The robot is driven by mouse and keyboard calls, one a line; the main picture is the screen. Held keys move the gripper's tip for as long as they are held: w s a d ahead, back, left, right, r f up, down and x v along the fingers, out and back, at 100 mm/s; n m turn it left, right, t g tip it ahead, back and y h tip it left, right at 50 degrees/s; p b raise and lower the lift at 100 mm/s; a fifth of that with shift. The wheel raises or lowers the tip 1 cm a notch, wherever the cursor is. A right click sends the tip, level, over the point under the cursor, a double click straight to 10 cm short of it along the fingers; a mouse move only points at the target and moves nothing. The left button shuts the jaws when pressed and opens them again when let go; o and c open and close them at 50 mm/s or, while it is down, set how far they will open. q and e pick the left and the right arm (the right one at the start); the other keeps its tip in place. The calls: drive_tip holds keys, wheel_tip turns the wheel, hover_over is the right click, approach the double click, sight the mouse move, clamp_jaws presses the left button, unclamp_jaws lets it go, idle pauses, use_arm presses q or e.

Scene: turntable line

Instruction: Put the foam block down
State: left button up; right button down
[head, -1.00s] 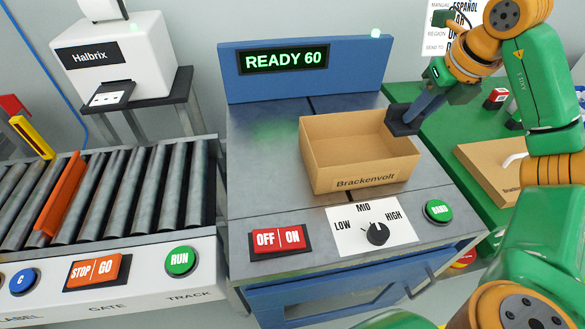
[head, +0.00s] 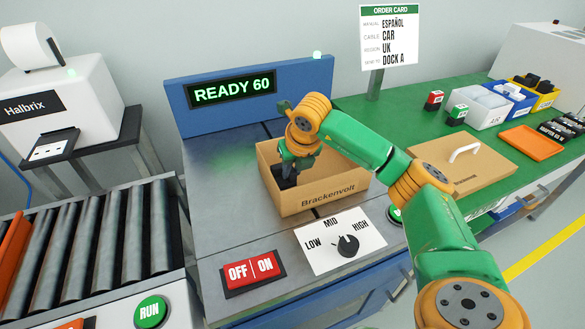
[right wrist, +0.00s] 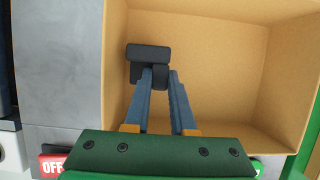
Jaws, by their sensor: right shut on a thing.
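The dark grey foam block (right wrist: 148,54) is between the fingertips of my right gripper (right wrist: 160,76) in the right wrist view. It has a stepped, angular shape. In the head view my right gripper (head: 291,164) points down into the left part of the open cardboard box (head: 322,196), marked Brackenvolt. The foam block shows there only as a dark patch, partly hidden by the gripper and the box's front wall. I cannot tell whether it touches the box floor. The rest of the box floor looks empty. My left gripper is not in view.
A roller conveyor (head: 95,250) is at left. A green table (head: 395,110) at right holds a cardboard lid (head: 462,163), bins and small boxes.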

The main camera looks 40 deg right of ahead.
drive_tip(key=shift+f, duration=0.1)
drive_tip(key=shift+f+b, duration=0.5)
drive_tip(key=c, duration=0.8)
unclamp_jaws()
drive_tip(key=shift+o, duration=0.2)
drive_tip(key=shift+r, duration=0.15)
drive_tip(key=shift+r+p, duration=0.6)
drive_tip(key=v, duration=1.1)
drive_tip(key=shift+s+r+p, duration=0.3)
drive_tip(key=shift+r, duration=0.05)
drive_tip(key=shift+a, duration=0.1)
